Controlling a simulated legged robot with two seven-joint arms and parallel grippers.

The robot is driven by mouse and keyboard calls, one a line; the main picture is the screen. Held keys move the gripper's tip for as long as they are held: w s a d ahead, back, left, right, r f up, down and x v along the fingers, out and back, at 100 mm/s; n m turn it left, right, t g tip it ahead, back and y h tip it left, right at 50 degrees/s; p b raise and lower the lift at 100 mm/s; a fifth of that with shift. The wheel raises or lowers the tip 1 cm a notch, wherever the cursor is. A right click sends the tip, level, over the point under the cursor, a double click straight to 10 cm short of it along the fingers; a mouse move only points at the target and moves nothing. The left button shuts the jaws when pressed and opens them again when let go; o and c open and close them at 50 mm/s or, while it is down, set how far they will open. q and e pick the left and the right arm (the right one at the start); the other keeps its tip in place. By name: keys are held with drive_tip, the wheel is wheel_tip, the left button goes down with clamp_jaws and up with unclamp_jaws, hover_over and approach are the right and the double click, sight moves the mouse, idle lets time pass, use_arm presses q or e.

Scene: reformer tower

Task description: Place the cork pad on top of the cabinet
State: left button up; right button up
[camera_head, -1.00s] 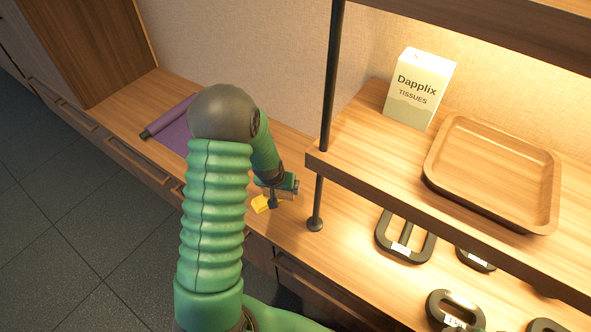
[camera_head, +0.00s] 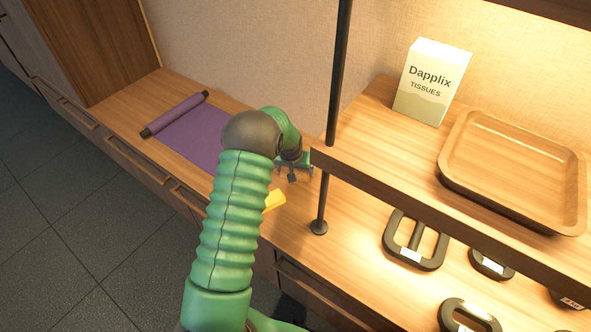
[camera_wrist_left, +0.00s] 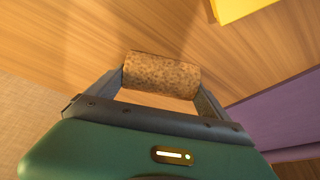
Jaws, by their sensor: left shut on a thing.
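A brown speckled cork piece (camera_wrist_left: 162,75), rounded like a short roll, sits between the two fingers of my left gripper (camera_wrist_left: 160,80) in the left wrist view. The fingers are shut on its ends. In the head view my left gripper (camera_head: 293,174) is over the low wooden cabinet's top (camera_head: 290,222), left of the black post. The cork cannot be made out there. I cannot tell how far the cork is above the wood. My right gripper is not in view.
A yellow block (camera_head: 274,200) lies close by, also in the wrist view (camera_wrist_left: 235,8). A purple mat (camera_head: 195,135) lies partly unrolled to the left.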

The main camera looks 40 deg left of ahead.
use_arm(q)
drive_tip(key=o, duration=1.1)
drive_tip(key=shift+s+r, duration=0.1)
drive_tip(key=shift+r, duration=0.3)
drive_tip(key=p+v, duration=0.4)
drive_tip(key=v, duration=0.7)
drive_tip(key=shift+s+d, duration=0.1)
